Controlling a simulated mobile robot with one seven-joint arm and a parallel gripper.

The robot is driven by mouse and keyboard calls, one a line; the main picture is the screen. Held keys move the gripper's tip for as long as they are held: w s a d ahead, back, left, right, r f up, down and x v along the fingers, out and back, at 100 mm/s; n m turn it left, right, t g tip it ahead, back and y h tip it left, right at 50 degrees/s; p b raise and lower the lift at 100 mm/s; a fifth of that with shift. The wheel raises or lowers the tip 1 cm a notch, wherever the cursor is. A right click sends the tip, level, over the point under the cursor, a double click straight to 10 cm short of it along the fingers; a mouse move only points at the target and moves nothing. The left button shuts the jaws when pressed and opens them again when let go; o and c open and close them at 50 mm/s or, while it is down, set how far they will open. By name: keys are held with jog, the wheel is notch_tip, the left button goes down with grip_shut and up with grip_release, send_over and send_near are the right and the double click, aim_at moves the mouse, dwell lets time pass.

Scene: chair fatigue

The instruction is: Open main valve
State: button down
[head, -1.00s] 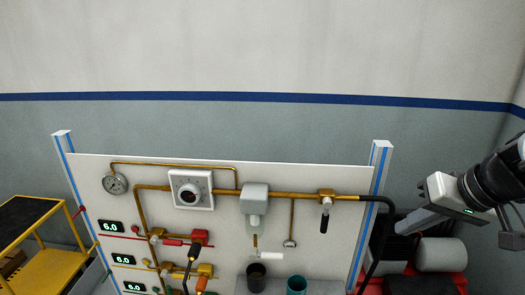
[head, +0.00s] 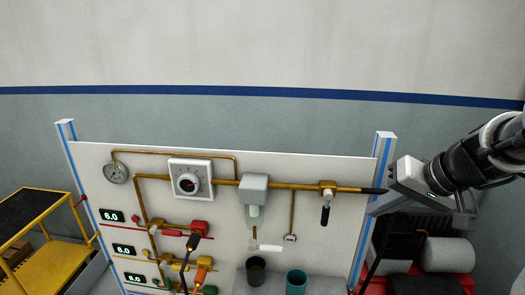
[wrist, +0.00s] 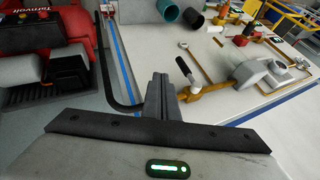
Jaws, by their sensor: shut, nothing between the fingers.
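The valve at the right end of the brass top pipe (head: 285,186) has a brass body (head: 327,185) and a black handle (head: 325,214) hanging down. I take this to be the main valve; no label is readable. In the wrist view the handle (wrist: 185,70) appears just right of my fingers, apart from them. My gripper (head: 378,205) is shut and empty, beside the panel's right post, to the right of the valve. The fingers also show shut in the wrist view (wrist: 160,88).
The white panel (head: 340,235) carries a gauge (head: 116,173), a dial box (head: 190,180), a grey unit (head: 254,190) and lower coloured valves. A black hose runs down by the right post (head: 383,150). Dark and teal cups (head: 296,281) stand below. A yellow cart (head: 40,235) is at left.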

aim_at(326, 211)
jog(key=w+a+f, duration=0.5)
jog(key=shift+a+f, duration=0.25)
jog(key=shift+a, duration=0.1)
jog(key=shift+w+f+b, duration=0.1)
jog(key=shift+b, duration=0.2)
jog(key=shift+y+b, duration=0.3)
jog(key=shift+b, duration=0.35)
